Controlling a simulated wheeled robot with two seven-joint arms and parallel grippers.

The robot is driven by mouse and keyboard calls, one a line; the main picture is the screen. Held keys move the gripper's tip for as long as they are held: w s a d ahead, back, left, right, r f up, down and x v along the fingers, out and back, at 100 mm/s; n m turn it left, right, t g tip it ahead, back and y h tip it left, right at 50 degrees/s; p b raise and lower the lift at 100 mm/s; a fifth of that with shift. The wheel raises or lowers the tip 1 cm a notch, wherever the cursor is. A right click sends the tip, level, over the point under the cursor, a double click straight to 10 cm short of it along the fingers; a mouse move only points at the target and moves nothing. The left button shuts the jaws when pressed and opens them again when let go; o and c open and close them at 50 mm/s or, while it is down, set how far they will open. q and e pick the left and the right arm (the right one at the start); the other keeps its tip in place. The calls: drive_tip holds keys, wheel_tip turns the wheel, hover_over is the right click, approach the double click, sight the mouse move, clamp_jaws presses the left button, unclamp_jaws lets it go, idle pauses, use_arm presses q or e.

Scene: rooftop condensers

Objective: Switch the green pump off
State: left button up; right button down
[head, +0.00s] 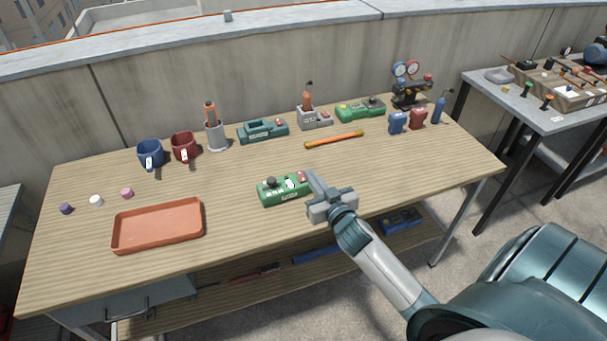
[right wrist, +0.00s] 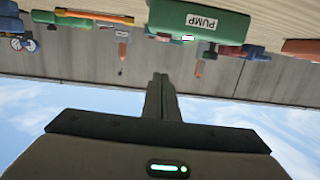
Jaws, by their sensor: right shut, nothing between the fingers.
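The green pump (head: 283,193) is a box on the near middle of the wooden table, with a dark knob on top at its left and a small white-and-red part at its right. Its side, labelled PUMP, shows in the right wrist view (right wrist: 175,18), which is upside down. My right gripper (head: 313,176) is shut and empty, its fingertips by the pump's right end. The fingertips also show in the right wrist view (right wrist: 161,77); I cannot tell whether they touch the pump. The switch's position is too small to read. My left gripper is not in view.
An orange tray (head: 158,247) lies at left front, near several small caps. Blue (head: 150,155) and red (head: 183,147) mugs, a tool holder (head: 216,137) and another green device (head: 360,109) stand along the back. The table right of my gripper is clear.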

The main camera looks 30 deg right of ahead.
drive_tip(key=p, duration=0.1)
hover_over(303, 180)
drive_tip(key=shift+s+f, duration=0.2)
drive_tip(key=shift+s, duration=0.05)
wheel_tip(303, 180, down, 3)
drive_tip(key=shift+r, duration=0.1)
drive_tip(key=shift+w+f, duration=0.1)
drive_tip(key=shift+f, duration=0.65)
drive_tip(key=p, duration=0.2)
drive_tip(key=shift+w+r+g+p, duration=0.1)
drive_tip(key=shift+r+g+p, duration=0.1)
drive_tip(key=shift+g+p, duration=0.15)
drive_tip(key=shift+f+b, duration=0.3)
drive_tip(key=shift+b, duration=0.05)
drive_tip(key=shift+r, duration=0.1)
